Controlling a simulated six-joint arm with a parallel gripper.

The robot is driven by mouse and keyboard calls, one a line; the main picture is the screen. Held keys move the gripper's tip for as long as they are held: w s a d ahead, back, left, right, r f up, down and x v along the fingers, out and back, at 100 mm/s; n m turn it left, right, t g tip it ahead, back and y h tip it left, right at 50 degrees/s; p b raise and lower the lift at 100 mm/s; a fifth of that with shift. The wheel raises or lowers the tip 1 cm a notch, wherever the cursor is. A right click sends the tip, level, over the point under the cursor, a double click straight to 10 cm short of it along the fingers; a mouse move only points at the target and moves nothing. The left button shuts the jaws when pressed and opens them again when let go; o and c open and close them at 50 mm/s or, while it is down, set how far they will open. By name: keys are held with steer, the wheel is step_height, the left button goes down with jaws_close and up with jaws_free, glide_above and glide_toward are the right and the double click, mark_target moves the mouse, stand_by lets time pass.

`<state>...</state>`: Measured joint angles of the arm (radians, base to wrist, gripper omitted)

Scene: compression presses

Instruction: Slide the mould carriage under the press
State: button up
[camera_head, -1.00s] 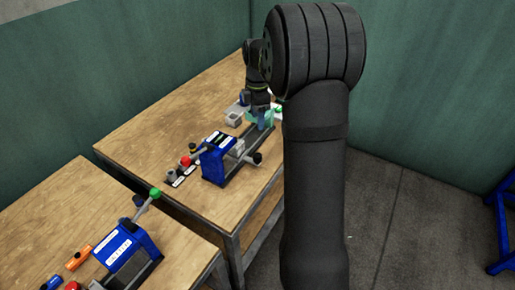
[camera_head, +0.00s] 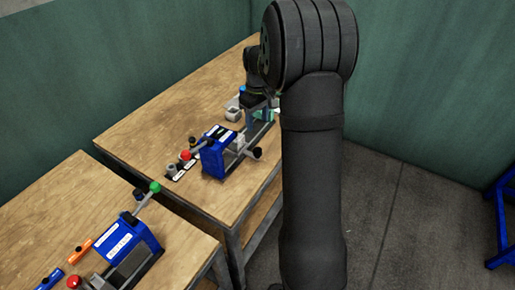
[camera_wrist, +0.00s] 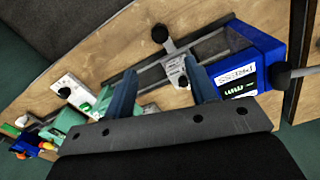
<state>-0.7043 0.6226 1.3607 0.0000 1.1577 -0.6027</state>
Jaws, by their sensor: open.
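The blue press (camera_head: 219,151) stands on the far wooden bench, and its labelled blue body shows at the right of the wrist view (camera_wrist: 252,60). The mould carriage, a pale grey block (camera_wrist: 177,72), sits on the rails beside the press. A black knob (camera_wrist: 160,33) on a stem stands out near it; this knob also shows in the head view (camera_head: 257,153). My gripper (camera_wrist: 160,68) is open above the rails. Its right finger is close to the block; contact cannot be told. In the head view my gripper (camera_head: 262,103) is small and partly hidden by my arm.
A lever with a red knob (camera_head: 186,155) sticks out left of the press. A second blue press (camera_head: 125,245) with a green-knobbed lever stands on the near bench. Green and white items (camera_wrist: 70,105) lie left of the rails. Bare wood (camera_head: 150,110) lies behind.

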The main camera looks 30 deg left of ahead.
mark_target(258, 149)
step_height(258, 149, down, 14)
steer(key=shift+r, duration=0.15)
steer(key=shift+c, duration=0.2)
jaws_close()
steer(key=s, duration=0.8)
steer(key=shift+s, duration=0.15)
